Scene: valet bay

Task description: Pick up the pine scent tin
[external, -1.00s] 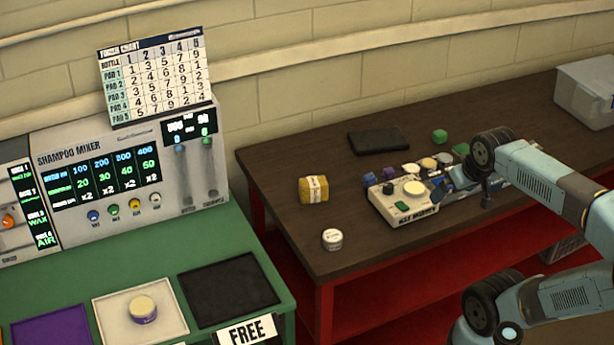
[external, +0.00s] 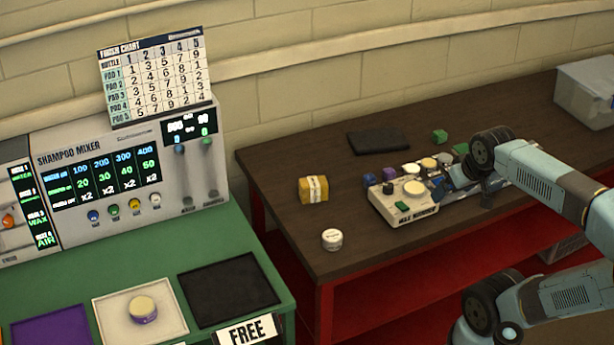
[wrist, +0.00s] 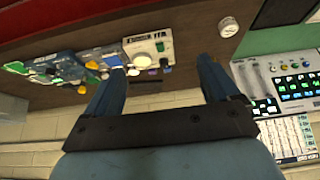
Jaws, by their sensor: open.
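No readable label marks the pine scent tin, so I cannot tell which tin it is. Several small tins and jars (external: 428,163) with yellow, white and dark tops cluster behind the wax warmer on the brown bench; they are partly hidden by my arm. A white-lidded round tin (external: 332,239) stands alone near the bench's front left; it also shows in the wrist view (wrist: 229,27). My gripper (external: 468,184) is over the bench, right of the wax warmer. In the wrist view my gripper (wrist: 160,82) is open, with nothing held between its fingers.
The cream wax warmer (external: 404,207) stands beside my gripper. A yellow wrapped block (external: 313,189), a black mat (external: 378,142) and a green block (external: 440,136) lie on the brown bench (external: 290,160). A cream-topped tin (external: 143,308) sits on a white pad on the green counter.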

